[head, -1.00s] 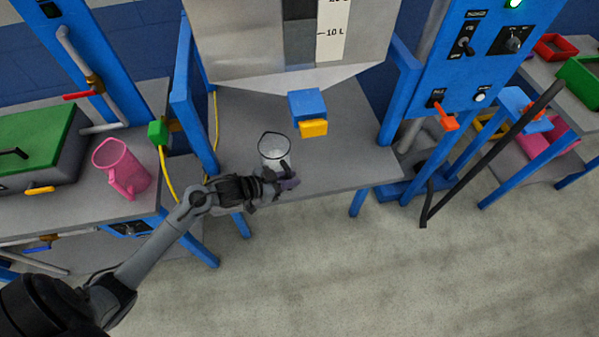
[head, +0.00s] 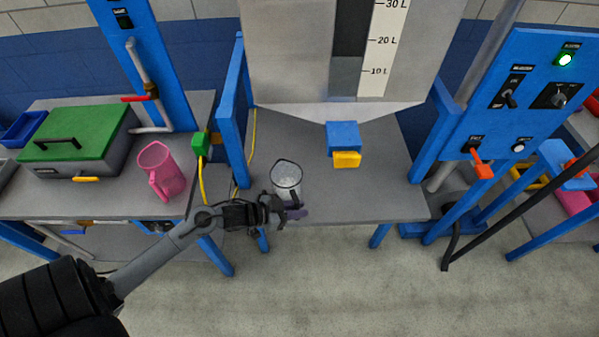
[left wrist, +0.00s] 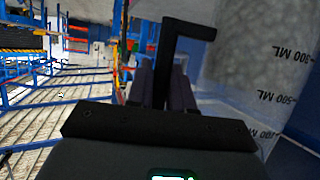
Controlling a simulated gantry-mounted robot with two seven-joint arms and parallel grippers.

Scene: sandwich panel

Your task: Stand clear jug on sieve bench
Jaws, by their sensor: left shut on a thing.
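The clear jug (head: 286,176) stands upright near the front left of the grey bench under the big tank. My left gripper (head: 292,210) is on the jug's front side, shut on its dark handle. In the left wrist view the black handle (left wrist: 187,32) rises between the fingers (left wrist: 162,88), and the clear wall with mL marks (left wrist: 262,75) fills the right. I cannot tell whether the jug's base touches the bench. No label shows which bench is the sieve bench. My right gripper is out of view.
A yellow-and-blue outlet (head: 346,150) hangs below the tank (head: 290,60), right of the jug. A pink jug (head: 161,172) and a green-lidded box (head: 75,137) stand on the left bench. A blue post (head: 231,135) and yellow hose lie between. The middle bench's right part is clear.

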